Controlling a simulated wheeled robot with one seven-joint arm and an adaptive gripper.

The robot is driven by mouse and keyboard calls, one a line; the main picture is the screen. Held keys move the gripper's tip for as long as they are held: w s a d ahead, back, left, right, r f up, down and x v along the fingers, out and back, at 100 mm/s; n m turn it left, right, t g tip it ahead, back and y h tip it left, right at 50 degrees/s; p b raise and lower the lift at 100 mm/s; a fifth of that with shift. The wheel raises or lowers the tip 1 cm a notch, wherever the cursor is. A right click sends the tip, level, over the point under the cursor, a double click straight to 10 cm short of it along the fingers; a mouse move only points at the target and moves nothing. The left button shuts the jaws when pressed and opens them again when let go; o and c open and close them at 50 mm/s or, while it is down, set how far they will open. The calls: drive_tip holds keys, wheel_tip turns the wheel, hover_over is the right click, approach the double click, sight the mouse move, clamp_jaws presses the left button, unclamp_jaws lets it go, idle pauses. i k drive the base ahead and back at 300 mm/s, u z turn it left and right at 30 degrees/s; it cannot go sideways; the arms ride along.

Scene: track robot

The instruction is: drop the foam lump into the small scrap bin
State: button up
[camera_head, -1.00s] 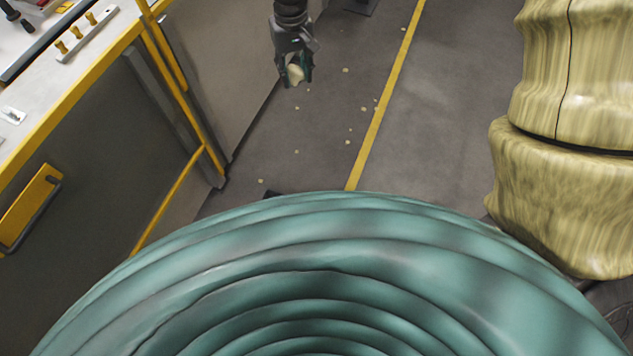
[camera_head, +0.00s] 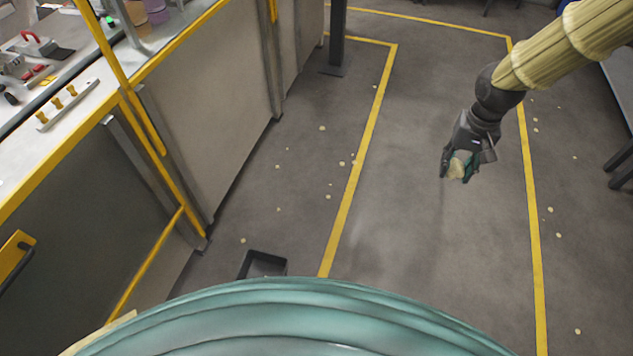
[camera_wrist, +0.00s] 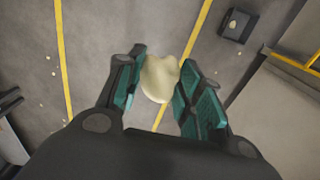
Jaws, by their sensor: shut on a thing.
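My gripper (camera_head: 461,167) is shut on the pale cream foam lump (camera_head: 456,168) and holds it above the grey floor, right of the middle yellow line in the head view. In the wrist view the foam lump (camera_wrist: 160,78) sits between the two teal-padded fingers of the gripper (camera_wrist: 160,84). The small scrap bin (camera_head: 262,264) is a dark, open-topped box on the floor near the bench, its front partly hidden by my teal body. In the wrist view the bin (camera_wrist: 232,36) shows at the upper right, apart from the gripper, with a small pale piece in it.
A yellow-edged workbench (camera_head: 90,88) with tools runs along the left. A dark post (camera_head: 337,45) stands at the back. Yellow lines and several pale crumbs mark the floor. A table (camera_head: 612,85) is at the right edge. The floor between is mostly clear.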

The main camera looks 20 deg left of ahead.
sight(255, 277)
drive_tip(key=z, duration=0.15)
drive_tip(key=k, duration=1.35)
drive_tip(key=u, duration=1.3)
drive_tip(key=i, duration=1)
